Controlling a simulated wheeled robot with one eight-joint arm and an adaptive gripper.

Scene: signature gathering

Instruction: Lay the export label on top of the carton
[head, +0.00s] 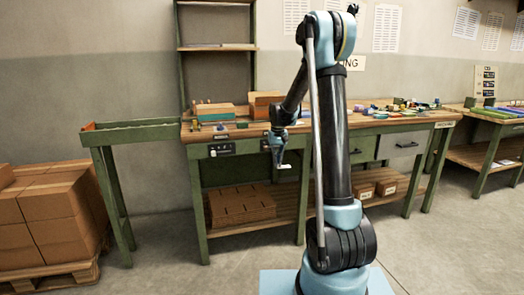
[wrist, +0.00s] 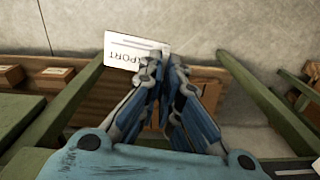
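The export label (wrist: 130,49) is a white card with "EXPORT" printed on it, reading upside down in the wrist view. It sticks out to the left from the tips of my gripper (wrist: 165,62), whose fingers are close together and appear shut on its edge. In the head view the label shows as a small white patch (head: 285,166) at the tip of my gripper (head: 278,162), in front of the workbench and below its top. Cartons stand on the bench, including one at the left (head: 214,113); I cannot tell which one the task means.
The green-framed workbench (head: 225,133) has many small items on its right half. A wide brown box (head: 240,206) and small boxes (head: 366,191) sit on its lower shelf. Stacked cartons (head: 52,210) stand on a pallet at left. A second bench (head: 474,156) is at right.

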